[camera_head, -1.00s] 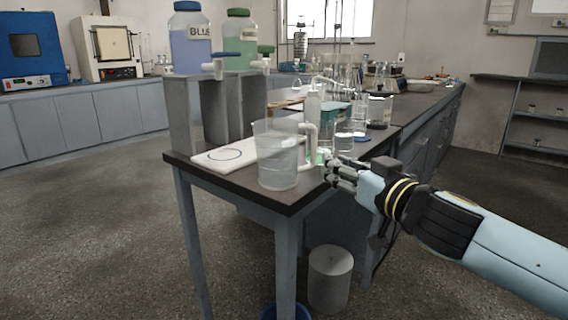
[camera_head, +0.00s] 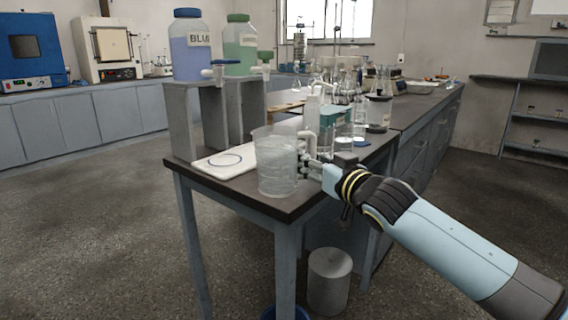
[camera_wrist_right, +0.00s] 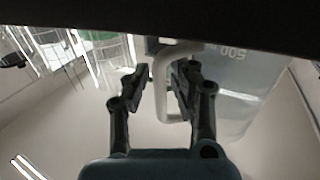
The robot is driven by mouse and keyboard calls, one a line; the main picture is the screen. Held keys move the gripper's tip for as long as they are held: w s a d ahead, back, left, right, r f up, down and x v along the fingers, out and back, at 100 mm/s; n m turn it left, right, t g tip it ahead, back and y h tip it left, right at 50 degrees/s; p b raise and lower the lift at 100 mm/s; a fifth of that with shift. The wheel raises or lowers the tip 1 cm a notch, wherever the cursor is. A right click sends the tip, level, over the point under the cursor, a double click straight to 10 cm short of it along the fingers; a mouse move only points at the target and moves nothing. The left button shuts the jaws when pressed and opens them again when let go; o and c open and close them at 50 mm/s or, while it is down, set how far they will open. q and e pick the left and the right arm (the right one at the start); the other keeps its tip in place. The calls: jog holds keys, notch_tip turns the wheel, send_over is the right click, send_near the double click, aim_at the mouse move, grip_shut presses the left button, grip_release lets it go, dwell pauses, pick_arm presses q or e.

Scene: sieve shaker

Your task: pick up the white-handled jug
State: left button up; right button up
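The white-handled jug (camera_head: 276,172) is a clear, graduated beaker-like vessel standing upright near the front corner of the dark bench. Its white handle (camera_head: 307,143) faces right. My right gripper (camera_head: 308,168) is at the handle. In the right wrist view, my right gripper (camera_wrist_right: 161,75) has its fingers apart, with the upright bar of the handle (camera_wrist_right: 160,88) between them. One finger reaches into the handle's loop, and a gap shows on the other side. The jug's wall (camera_wrist_right: 240,85) is close beyond that finger. My left gripper is not in view.
A white board (camera_head: 215,166) with a dark ring lies left of the jug. Grey stands (camera_head: 182,120) behind hold the blue (camera_head: 193,50) and green (camera_head: 240,50) bottles. A squeeze bottle, a teal box (camera_head: 334,115) and glassware crowd the bench behind the gripper.

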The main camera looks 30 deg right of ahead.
grip_shut()
jog(key=shift+r, duration=0.2)
dwell(0.4)
